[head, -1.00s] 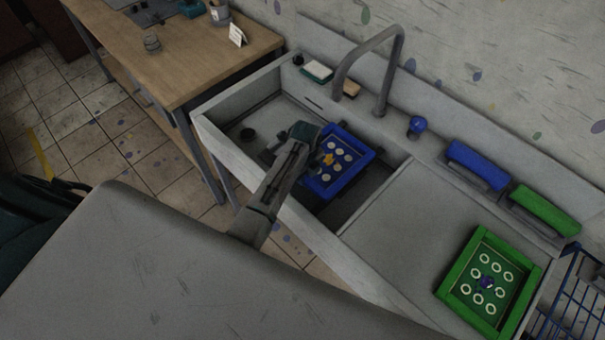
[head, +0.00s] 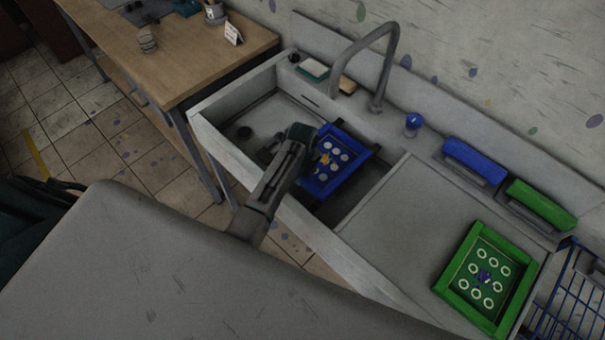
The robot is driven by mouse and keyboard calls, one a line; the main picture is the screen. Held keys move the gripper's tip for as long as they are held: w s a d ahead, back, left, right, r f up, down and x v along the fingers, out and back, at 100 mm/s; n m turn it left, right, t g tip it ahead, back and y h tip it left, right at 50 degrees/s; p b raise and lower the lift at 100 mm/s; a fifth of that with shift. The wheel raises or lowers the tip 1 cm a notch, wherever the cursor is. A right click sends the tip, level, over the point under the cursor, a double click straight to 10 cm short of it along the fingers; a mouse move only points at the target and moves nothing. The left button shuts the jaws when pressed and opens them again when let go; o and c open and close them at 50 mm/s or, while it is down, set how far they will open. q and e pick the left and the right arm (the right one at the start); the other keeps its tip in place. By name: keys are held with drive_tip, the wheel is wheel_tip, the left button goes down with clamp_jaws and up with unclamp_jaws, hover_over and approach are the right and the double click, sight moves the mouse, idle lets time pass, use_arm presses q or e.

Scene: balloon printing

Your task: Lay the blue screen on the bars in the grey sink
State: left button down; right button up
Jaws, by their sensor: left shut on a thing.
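The blue screen (head: 350,172) has a blue frame with pale round prints and a small orange-yellow mark. It is in the grey sink (head: 232,163), in the right part of the basin, looking nearly flat. Dark bars (head: 374,150) show at its edges. I cannot tell for sure whether it rests on them. My left gripper (head: 314,154) is shut on the left side of the screen, and its fingertips are partly hidden. My right gripper is not in view.
A green screen (head: 452,283) lies on the drainboard (head: 400,215) at the right. Blue (head: 475,160) and green (head: 541,203) blocks stand behind it. A tap (head: 377,85) arches over the sink's back edge. A wooden table (head: 190,62) is at the left.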

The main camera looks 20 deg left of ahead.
use_arm(q)
drive_tip(key=shift+f, duration=0.25)
idle(0.7)
drive_tip(key=c, duration=1.1)
unclamp_jaws()
drive_tip(key=shift+f, duration=0.1)
drive_tip(key=shift+c, duration=0.2)
